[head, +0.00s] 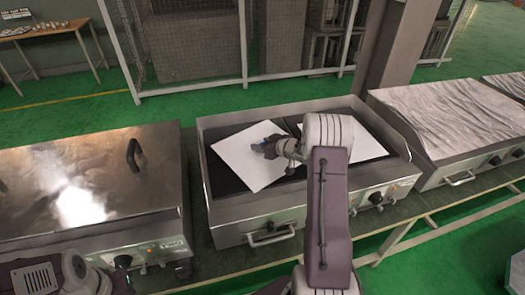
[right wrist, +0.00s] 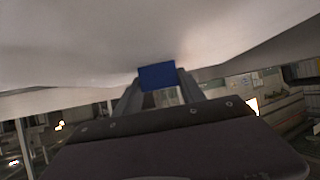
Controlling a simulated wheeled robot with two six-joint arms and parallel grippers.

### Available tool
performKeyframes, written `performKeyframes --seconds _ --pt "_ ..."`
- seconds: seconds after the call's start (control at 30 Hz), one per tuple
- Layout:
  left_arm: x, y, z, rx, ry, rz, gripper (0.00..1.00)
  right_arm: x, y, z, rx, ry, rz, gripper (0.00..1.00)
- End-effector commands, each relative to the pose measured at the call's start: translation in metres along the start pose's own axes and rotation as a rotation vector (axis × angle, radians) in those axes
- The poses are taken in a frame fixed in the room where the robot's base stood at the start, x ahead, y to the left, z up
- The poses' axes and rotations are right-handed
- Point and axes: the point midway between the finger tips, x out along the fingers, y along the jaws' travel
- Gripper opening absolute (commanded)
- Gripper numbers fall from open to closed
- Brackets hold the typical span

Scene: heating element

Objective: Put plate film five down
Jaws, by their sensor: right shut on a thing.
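My right gripper (head: 264,147) is shut on a white plate film (head: 244,165) and holds it tilted over the left half of the open heating unit (head: 268,214). In the right wrist view the film (right wrist: 150,35) fills the top as a pale sheet, and a blue piece (right wrist: 157,76) shows at the fingers beneath it. A second white sheet (head: 367,146) lies on the right part of the dark heating surface (head: 226,185), partly hidden by my right arm. I cannot tell whether the held film touches the surface. My left gripper's fingers are out of view.
A closed steel unit (head: 90,185) with a black handle stands at the left. Another unit (head: 450,115) with a wrinkled silvery top stands at the right. A grey post (head: 388,45) and mesh fencing (head: 195,45) stand behind. A wooden table (head: 48,28) is at the far left.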

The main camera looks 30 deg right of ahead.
Motion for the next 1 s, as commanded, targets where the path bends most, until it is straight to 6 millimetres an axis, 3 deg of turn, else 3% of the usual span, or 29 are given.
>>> performKeyframes --seconds 0.1,0.47,0.5,0.57,0.87,1.0 --pt "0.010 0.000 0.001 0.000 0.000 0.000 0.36 0.012 0.000 0.023 0.002 -0.001 -0.001 0.05" --pt "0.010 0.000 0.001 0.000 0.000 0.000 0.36 0.014 0.000 0.026 0.001 0.001 0.000 0.05" --pt "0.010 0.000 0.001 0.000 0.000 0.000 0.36 0.014 0.000 0.026 0.001 0.000 0.001 0.52" --pt "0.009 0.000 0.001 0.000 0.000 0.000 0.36 0.014 0.000 0.026 0.000 0.000 0.001 0.69" --pt "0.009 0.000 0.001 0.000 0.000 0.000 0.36 0.013 0.000 0.025 0.000 0.000 0.001 0.69" --pt "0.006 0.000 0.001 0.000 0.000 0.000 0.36 0.003 0.001 0.022 0.001 0.000 0.002 0.69"
